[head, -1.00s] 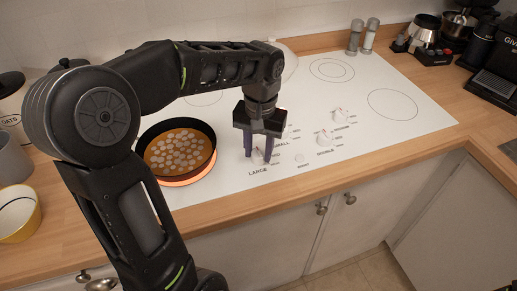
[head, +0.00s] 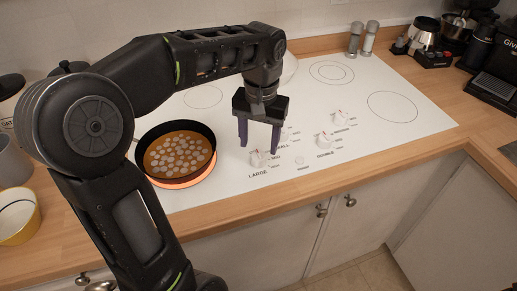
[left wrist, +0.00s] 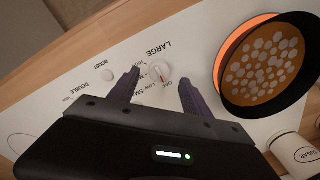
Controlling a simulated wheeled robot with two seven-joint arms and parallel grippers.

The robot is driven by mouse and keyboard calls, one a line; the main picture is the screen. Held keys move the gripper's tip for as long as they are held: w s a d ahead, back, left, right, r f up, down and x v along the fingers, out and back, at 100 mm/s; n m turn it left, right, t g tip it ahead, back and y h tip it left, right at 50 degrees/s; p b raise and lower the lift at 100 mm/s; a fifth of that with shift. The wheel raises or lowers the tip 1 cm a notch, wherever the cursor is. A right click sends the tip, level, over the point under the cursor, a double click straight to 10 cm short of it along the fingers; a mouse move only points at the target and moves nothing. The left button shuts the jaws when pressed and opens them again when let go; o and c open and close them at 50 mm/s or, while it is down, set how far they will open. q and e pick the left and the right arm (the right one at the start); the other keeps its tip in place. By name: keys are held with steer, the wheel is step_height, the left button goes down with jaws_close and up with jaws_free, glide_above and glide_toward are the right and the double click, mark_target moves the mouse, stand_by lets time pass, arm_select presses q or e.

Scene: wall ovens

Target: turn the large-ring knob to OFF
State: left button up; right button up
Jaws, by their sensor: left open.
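The large-ring knob (head: 258,158) is a white knob on the white cooktop, beside the printed word LARGE. It also shows in the left wrist view (left wrist: 160,71), with a small red mark on it toward the printed scale; the exact setting is too small to read surely. My left gripper (head: 260,147) is open and empty, pointing down above the knob and apart from it. In the left wrist view the knob appears between the two spread fingertips (left wrist: 160,76). My right gripper is not in view.
A dark pan (head: 178,135) with sliced food sits on a ring glowing orange (head: 188,180), left of the gripper. Other white knobs (head: 325,139) stand to the right. Shakers (head: 369,37) stand at the back; the cooktop's right side is clear.

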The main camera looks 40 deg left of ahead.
mark_target(259, 155)
arm_select(q)
steer(key=shift+r, duration=1.85)
